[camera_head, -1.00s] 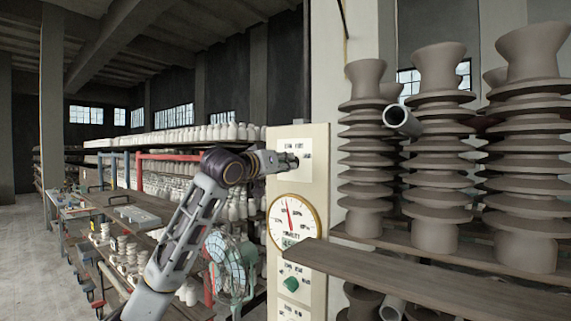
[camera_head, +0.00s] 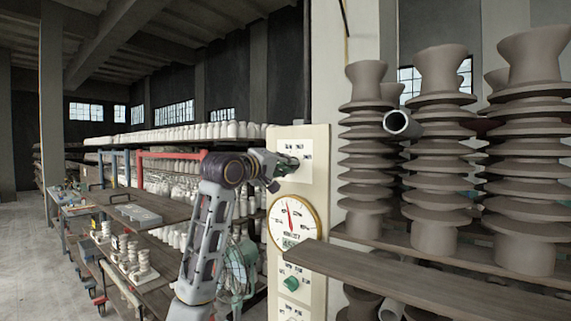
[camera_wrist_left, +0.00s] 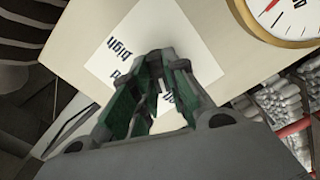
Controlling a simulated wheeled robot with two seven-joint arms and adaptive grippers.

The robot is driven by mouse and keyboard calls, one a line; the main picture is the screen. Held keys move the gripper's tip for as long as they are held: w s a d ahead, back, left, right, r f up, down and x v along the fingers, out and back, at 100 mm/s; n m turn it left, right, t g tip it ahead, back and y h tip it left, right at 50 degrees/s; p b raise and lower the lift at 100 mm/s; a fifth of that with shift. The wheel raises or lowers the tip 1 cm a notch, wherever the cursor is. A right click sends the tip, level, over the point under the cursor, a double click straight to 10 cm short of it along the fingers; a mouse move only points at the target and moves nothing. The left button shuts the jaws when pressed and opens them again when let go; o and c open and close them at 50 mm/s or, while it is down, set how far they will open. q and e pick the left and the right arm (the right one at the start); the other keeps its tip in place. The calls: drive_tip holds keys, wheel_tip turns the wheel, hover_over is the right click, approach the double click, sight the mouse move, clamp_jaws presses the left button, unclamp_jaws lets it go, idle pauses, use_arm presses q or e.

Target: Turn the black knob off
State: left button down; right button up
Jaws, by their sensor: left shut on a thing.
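A pale upright control panel (camera_head: 316,190) carries a white label plate (camera_head: 306,147) near its top. My left gripper (camera_head: 287,163) reaches this plate from the left and is shut there. In the left wrist view the fingers (camera_wrist_left: 162,75) are close together over the label plate (camera_wrist_left: 88,32), with "high" readable beside them. The fingers cover the black knob between them, so its pointing direction cannot be read. My right gripper is not in view.
A round gauge (camera_head: 293,222) and a green knob (camera_head: 291,283) sit lower on the panel. A wooden shelf board (camera_head: 400,283) juts out at the right, below stacked grey insulators (camera_head: 437,150). A green fan (camera_head: 238,268) stands behind my left arm.

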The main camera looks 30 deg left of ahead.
use_arm(q)
drive_tip(key=shift+n, duration=0.3)
drive_tip(key=c, duration=1.4)
unclamp_jaws()
drive_tip(key=shift+a, duration=0.1)
drive_tip(key=shift+s+a, duration=0.15)
drive_tip(key=shift+s, duration=1.85)
drive_tip(key=shift+s+a, duration=0.15)
drive_tip(key=shift+s, duration=1.8)
drive_tip(key=shift+s+a, duration=0.15)
drive_tip(key=shift+s, duration=1.85)
drive_tip(key=shift+f, duration=0.1)
